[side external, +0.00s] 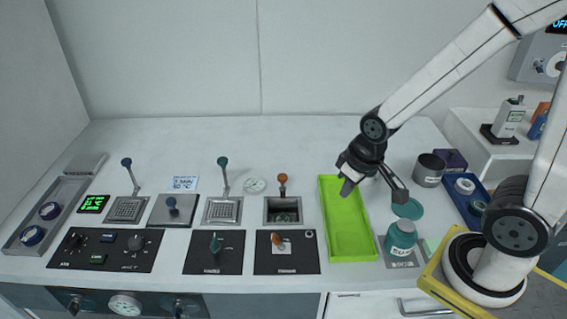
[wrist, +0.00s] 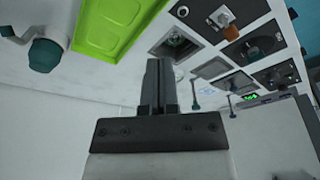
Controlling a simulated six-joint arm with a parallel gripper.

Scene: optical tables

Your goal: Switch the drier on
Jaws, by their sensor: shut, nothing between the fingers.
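No label that I can read names the drier.
A recessed well (side external: 284,212) with an orange lever lies left of the tray. Several levers and a wide black knob panel (side external: 105,250) stand further left. A teal jar (side external: 400,240) and a metal cup (side external: 430,170) stand right of the tray.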

